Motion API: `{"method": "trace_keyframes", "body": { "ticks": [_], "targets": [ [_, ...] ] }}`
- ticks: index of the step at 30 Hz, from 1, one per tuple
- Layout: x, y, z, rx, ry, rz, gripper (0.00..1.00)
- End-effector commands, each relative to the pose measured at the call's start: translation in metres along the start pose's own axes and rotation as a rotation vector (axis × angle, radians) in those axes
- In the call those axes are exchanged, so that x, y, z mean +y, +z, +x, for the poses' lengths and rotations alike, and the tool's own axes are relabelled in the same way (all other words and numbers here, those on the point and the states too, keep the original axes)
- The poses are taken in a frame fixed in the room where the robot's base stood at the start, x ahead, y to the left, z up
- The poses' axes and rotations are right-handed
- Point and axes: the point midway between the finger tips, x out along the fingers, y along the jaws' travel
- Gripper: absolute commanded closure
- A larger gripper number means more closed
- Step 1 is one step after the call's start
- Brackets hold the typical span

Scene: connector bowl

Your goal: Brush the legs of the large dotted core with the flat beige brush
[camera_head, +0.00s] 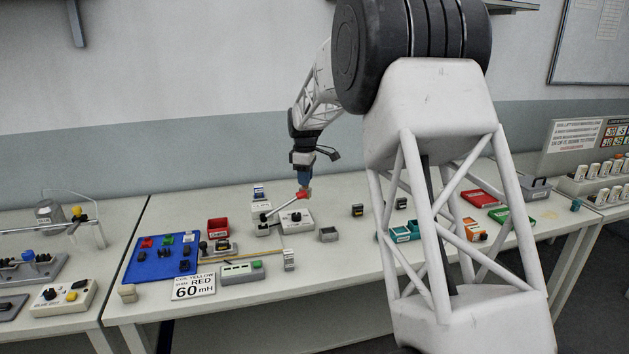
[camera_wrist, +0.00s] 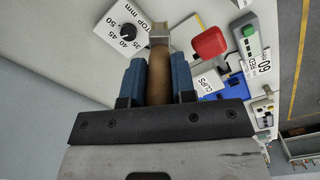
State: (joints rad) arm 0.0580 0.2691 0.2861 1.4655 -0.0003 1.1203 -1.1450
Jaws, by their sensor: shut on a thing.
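My gripper (camera_head: 304,178) is above the middle of the bench, pointing down.
A lever with a red knob (camera_wrist: 208,42) rises close to my gripper, beside a dial box (camera_head: 297,220).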

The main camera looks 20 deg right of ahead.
Motion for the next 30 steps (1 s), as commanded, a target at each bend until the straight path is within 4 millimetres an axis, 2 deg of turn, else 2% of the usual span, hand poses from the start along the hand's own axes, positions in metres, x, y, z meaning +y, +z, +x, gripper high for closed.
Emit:
{"method": "trace_keyframes", "body": {
  "ticks": [8,23,30],
  "targets": [
    [-0.015,-0.052,-0.002,0.000,0.000,-0.100,0.99],
    [-0.064,-0.171,-0.006,0.000,0.000,-0.337,0.99],
    [-0.100,-0.219,0.015,0.000,-0.002,-0.484,0.99]
  ]
}}
